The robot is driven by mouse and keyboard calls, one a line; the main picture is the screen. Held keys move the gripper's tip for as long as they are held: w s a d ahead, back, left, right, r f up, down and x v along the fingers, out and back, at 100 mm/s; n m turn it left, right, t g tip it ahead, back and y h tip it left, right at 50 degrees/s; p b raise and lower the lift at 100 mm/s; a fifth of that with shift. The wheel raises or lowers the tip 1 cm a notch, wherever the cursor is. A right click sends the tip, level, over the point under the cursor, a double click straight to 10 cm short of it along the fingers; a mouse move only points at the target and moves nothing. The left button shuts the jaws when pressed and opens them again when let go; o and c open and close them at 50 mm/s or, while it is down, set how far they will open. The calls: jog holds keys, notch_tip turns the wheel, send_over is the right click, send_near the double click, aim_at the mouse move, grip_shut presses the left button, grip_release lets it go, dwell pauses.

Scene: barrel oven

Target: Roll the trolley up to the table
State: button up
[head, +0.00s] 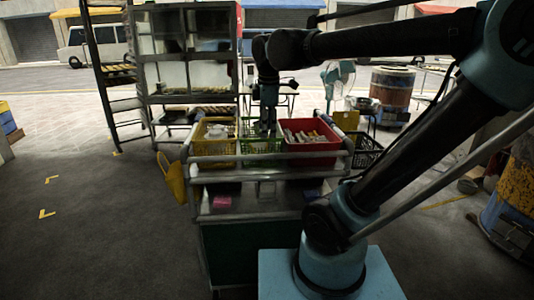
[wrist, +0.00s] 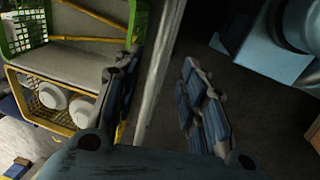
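The trolley (head: 230,207) stands upright in front of me in the head view, with metal rails and a dark lower body. It carries a yellow basket (head: 206,158), a green basket (head: 249,158) and a red basket (head: 314,158). My gripper (head: 267,130) points down over the middle of the trolley, in front of part of the green basket. In the wrist view my gripper's fingers (wrist: 158,105) are apart, with a pale bar (wrist: 158,75) between them; I cannot tell whether they touch it. A table (head: 287,94) is partly visible behind the trolley; I cannot tell whether it is the task's table.
A glass-fronted cabinet (head: 187,50) and a rack of shelves (head: 112,72) stand behind on the left. A yellow bag (head: 172,180) hangs at the trolley's left side. Barrels stand at the right (head: 391,92), (head: 510,215). Dark floor (head: 90,235) with yellow corner marks lies clear at left.

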aim_at(267, 155)
jog(key=f, duration=0.3)
jog(key=w+f, duration=0.1)
jog(key=f, duration=0.3)
jog(key=w+f, duration=0.1)
jog(key=f, duration=0.2)
jog(key=shift+a+f, duration=0.1)
jog(key=shift+f, duration=0.1)
grip_shut()
